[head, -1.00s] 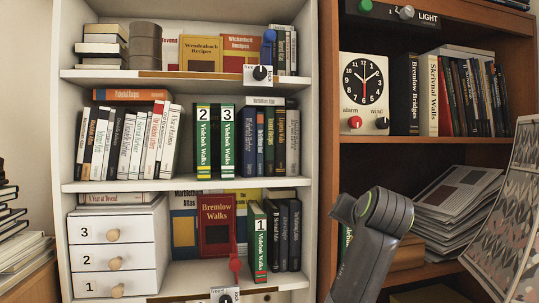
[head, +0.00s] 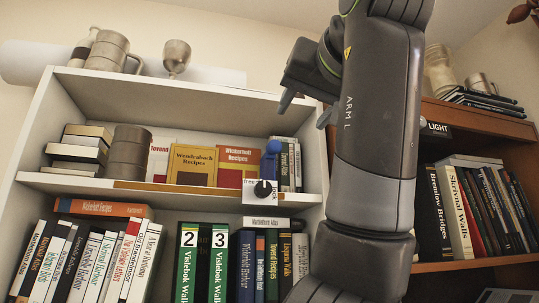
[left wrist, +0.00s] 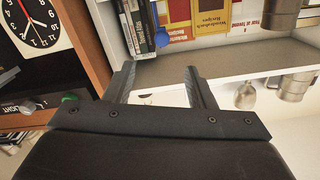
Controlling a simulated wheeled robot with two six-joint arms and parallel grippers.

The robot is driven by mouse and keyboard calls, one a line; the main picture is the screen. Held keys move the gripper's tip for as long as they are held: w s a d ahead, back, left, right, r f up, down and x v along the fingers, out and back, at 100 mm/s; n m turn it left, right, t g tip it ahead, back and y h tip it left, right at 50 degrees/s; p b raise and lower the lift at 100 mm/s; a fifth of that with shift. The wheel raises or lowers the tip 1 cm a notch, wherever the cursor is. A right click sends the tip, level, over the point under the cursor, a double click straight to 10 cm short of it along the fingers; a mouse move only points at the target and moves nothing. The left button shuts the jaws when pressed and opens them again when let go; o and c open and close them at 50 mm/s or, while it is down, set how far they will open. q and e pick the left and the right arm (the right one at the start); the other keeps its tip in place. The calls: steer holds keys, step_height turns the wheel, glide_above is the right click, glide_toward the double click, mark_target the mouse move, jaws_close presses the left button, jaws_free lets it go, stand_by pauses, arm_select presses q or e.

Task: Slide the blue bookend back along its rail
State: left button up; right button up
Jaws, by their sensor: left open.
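The blue bookend (head: 269,166) with a round blue knob stands on the upper shelf of the white bookcase, between the recipe books and a few upright books at the right. A tan rail strip (head: 180,187) runs along that shelf's front edge. The bookend also shows in the left wrist view (left wrist: 162,39), which is upside down. My left gripper (head: 305,109) is open and empty, above and to the right of the bookend and apart from it; its fingers also show in the left wrist view (left wrist: 160,72). My right gripper is out of view.
A black dial (head: 262,188) on a white plate, with partly readable lettering, sits at the shelf edge below the bookend. Recipe books (head: 192,165) stand left of it. A pitcher (head: 112,52) and goblet (head: 175,58) stand on the bookcase top. A wooden bookcase (head: 480,262) is at right.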

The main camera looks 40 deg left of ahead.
mark_target(276, 145)
arm_select(q)
steer(key=p+x, duration=0.1)
steer(key=x, duration=0.4)
steer(key=p+x, duration=0.1)
steer(key=x, duration=0.4)
steer(key=p+x, duration=0.2)
steer(key=x, duration=0.4)
steer(key=shift+s+a+r, duration=0.15)
steer(key=shift+r, duration=0.15)
steer(key=shift+w+a, duration=0.3)
steer(key=shift+a, duration=0.05)
steer(key=c, duration=0.9)
jaws_close()
